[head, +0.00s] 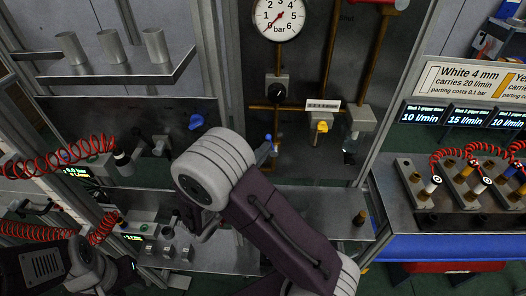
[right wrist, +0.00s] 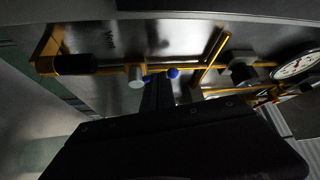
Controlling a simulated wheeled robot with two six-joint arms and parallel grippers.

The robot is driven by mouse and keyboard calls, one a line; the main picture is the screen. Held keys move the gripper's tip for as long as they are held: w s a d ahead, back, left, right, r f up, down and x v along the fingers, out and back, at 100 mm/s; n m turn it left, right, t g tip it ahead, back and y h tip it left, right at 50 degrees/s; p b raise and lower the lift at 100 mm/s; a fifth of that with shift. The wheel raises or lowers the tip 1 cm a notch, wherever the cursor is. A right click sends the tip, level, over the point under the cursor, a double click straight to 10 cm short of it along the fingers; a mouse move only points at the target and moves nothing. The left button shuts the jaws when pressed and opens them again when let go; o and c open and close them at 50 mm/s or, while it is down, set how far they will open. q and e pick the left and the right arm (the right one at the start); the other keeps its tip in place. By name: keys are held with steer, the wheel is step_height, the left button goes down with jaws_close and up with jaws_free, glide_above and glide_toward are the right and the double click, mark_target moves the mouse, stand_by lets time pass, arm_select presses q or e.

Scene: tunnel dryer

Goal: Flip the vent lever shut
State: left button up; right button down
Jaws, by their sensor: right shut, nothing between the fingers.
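The vent lever, with a blue end (right wrist: 173,73), shows in the right wrist view in front of the pipe panel, near the word "Vent". A second bit of blue shows on the other side of my fingers, so part of the lever may be hidden behind them. My right gripper (right wrist: 157,90) is shut and empty, its dark fingertips close to the blue end; I cannot tell if they touch. In the head view, my right arm hides most of that gripper; a blue-tipped part (head: 266,145) shows just beyond the arm. My left arm is at the lower left, its fingers unclear.
A pressure gauge (head: 279,17) tops the pipe panel. A yellow knob (head: 322,126) and a black knob (head: 277,91) sit lower on it. A blue knob (head: 196,122) is left of my arm. Red coiled hoses (head: 65,158) hang at left. A shelf (head: 115,76) holds metal cups.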

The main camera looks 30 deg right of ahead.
steer(key=m+p, duration=0.1)
steer(key=p, duration=0.1)
steer(key=m+y+p, duration=0.1)
steer(key=p, duration=0.1)
steer(key=d+r+m+g+p, duration=0.1)
steer(key=p, duration=0.2)
steer(key=shift+s, duration=0.25)
steer(key=shift+d, duration=0.1)
